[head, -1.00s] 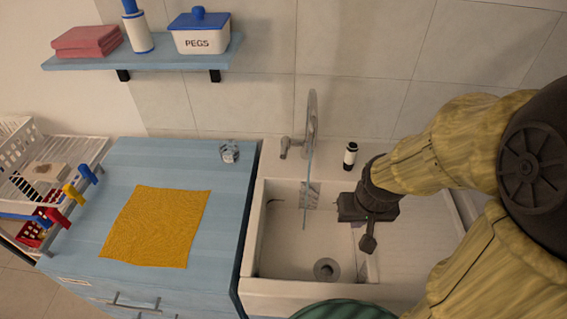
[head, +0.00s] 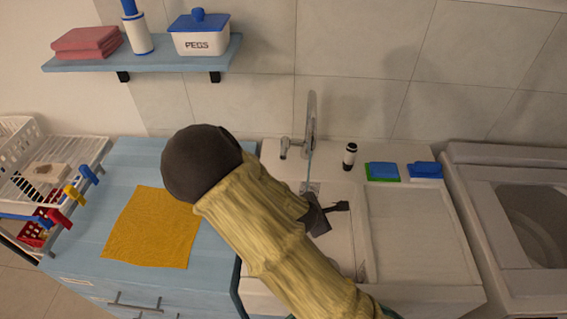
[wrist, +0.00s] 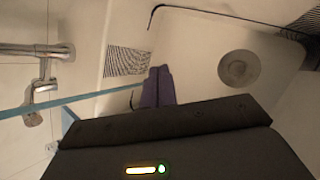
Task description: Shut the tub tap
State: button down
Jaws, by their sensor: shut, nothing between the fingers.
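The tub tap (head: 311,115) rises behind the tub (head: 260,190), with a small side handle (head: 284,147) at its left. A thin bluish stream (head: 308,165) hangs from the spout into the tub. My gripper (head: 342,206) is shut and empty over the tub, right of the stream and apart from the tap. In the wrist view the tap's metal pipe (wrist: 30,49) is at the left, the stream (wrist: 95,95) crosses towards the middle, and my closed fingertips (wrist: 158,85) show above the dark gripper body. My arm hides much of the tub in the head view.
A dark-capped bottle (head: 349,156) stands right of the tap on the back ledge. Blue and green sponges (head: 383,171) lie farther right. A blue cabinet with a yellow cloth (head: 150,228) is at left, with a glass (head: 229,151) earlier on its back corner now hidden.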

aim_at(284, 148)
jog(key=w+a+r+n+t+y, duration=0.1)
jog(key=w+a+r+n+t, duration=0.1)
jog(key=a+n, duration=0.3)
jog(key=w+a+r+n+t+y, duration=0.1)
jog(key=w+a+r+n+t, duration=0.1)
jog(key=n, duration=0.7)
jog(key=a+r+t, duration=0.1)
jog(key=a+t, duration=0.1)
jog(key=a, duration=0.1)
jog(key=shift+w+a+n+t, duration=0.3)
jog(key=shift+w+a+n, duration=0.05)
jog(key=shift+a+n, duration=0.05)
jog(key=shift+w, duration=0.1)
jog(key=w+p, duration=0.4)
jog(key=w, duration=0.5)
jog(key=shift+w+d, duration=0.15)
jog(key=shift+p, duration=0.3)
